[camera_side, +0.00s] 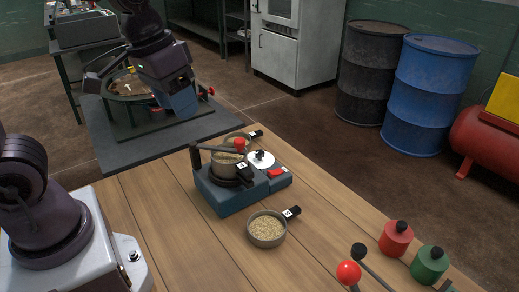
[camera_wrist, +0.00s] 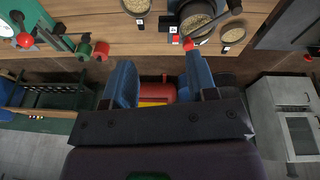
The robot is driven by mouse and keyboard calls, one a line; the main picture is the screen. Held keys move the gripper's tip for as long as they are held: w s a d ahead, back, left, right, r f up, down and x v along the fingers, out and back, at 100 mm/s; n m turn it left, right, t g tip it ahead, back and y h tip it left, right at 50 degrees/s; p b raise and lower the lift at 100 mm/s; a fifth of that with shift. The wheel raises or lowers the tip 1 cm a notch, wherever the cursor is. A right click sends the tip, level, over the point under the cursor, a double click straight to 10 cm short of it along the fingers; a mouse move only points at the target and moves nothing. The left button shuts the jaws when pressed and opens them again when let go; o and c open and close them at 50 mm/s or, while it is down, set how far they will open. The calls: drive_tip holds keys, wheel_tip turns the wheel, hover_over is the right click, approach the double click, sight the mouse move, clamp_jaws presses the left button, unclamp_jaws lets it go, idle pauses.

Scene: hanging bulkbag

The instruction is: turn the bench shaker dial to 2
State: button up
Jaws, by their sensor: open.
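The bench shaker (camera_side: 228,196) is a teal box on the wooden bench in the side view, with a sieve pan (camera_side: 226,168) on top. Its white dial (camera_side: 261,159) with a black knob sits on the right part, beside a red switch (camera_side: 277,172). The dial's number is too small to read. My gripper (camera_side: 184,104) is up and to the left of the shaker, well apart from the dial. In the wrist view, my gripper's blue fingers (camera_wrist: 160,82) are spread with nothing held between them. The shaker's pan (camera_wrist: 196,12) shows at the top edge there; I cannot make out the dial.
A pan of grain (camera_side: 267,229) stands in front of the shaker and another (camera_side: 238,140) behind it. A lever with a red ball (camera_side: 239,143) rises near the dial. Red (camera_side: 396,238) and green (camera_side: 429,265) knobbed weights stand at the bench's right. A round-topped apparatus (camera_side: 128,88) is beneath my gripper.

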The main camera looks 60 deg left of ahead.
drive_tip(key=w+a+f+n+g, duration=0.1)
drive_tip(key=w+a+f+n, duration=0.15)
drive_tip(key=w+n, duration=0.2)
drive_tip(key=w+a+f+n+g, duration=0.1)
drive_tip(key=w+a+f+n, duration=0.1)
drive_tip(key=w+f+n, duration=0.3)
drive_tip(key=n, duration=2.1)
approach(260, 152)
drive_tip(key=shift+g+y, duration=0.3)
drive_tip(key=f, duration=0.9)
drive_tip(key=shift+w+d, duration=0.15)
drive_tip(key=shift+w, duration=0.1)
drive_tip(key=c, duration=0.9)
